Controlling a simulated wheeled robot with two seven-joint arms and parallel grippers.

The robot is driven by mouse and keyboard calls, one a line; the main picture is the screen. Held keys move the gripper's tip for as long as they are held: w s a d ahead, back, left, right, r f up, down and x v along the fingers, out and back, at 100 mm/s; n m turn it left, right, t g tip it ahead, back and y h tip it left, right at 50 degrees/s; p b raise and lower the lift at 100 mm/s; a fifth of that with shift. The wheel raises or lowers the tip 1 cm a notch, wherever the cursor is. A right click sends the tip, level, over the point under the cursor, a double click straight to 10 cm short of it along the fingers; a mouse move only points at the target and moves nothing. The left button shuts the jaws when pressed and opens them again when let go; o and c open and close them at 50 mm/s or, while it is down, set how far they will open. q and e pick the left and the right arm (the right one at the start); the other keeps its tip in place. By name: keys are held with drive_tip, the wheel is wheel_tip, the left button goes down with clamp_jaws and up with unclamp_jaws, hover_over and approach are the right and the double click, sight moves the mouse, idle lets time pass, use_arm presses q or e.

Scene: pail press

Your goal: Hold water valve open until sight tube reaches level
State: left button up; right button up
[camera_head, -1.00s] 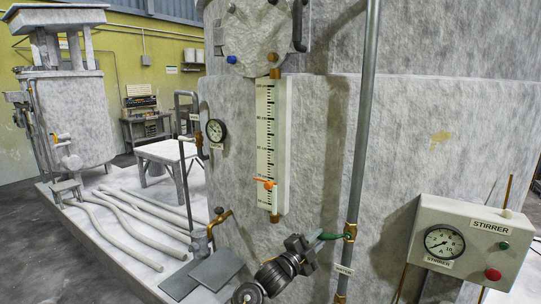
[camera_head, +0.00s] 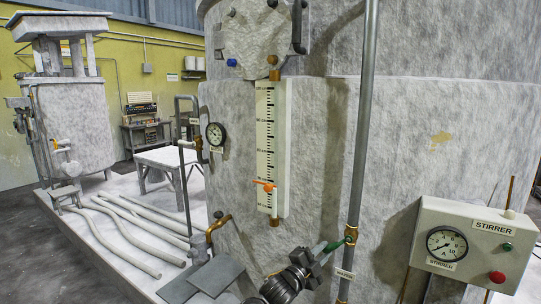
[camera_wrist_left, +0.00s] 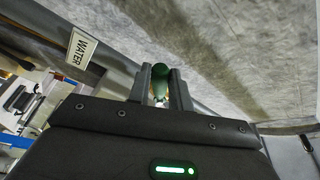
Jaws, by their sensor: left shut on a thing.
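The water valve (camera_head: 351,234) is a brass fitting on the vertical grey pipe, above a WATER label (camera_head: 344,274). Its green lever (camera_head: 335,245) slopes down to the left from the pipe. My left gripper (camera_head: 318,254) is shut on the lever's free end. The left wrist view shows the green lever (camera_wrist_left: 160,82) between the two fingers, with the WATER label (camera_wrist_left: 82,49) to the left. The sight tube (camera_head: 272,130) is a white graduated scale on the vessel, with an orange marker (camera_head: 266,186) low on it. I cannot make out the liquid level. My right gripper is not in view.
A STIRRER box (camera_head: 470,245) with a dial and red button stands at the right. A round gauge (camera_head: 215,134) and bent pipe are left of the scale. Hoses (camera_head: 125,232) and grey plates (camera_head: 215,275) lie on the white platform at the left.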

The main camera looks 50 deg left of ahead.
use_arm(q)
drive_tip(key=shift+f, duration=0.1)
drive_tip(key=shift+w+d+f+b, duration=0.15)
drive_tip(key=shift+d+f+b, duration=0.3)
drive_tip(key=shift+d+f, duration=0.1)
drive_tip(key=shift+o, duration=0.3)
drive_tip(key=shift+w+d+f, duration=0.15)
drive_tip(key=shift+d+f, duration=0.15)
drive_tip(key=shift+d, duration=0.05)
drive_tip(key=shift+r, duration=0.15)
drive_tip(key=shift+a+r, duration=0.2)
drive_tip(key=shift+a, duration=0.1)
drive_tip(key=shift+c, duration=0.2)
idle(6.1)
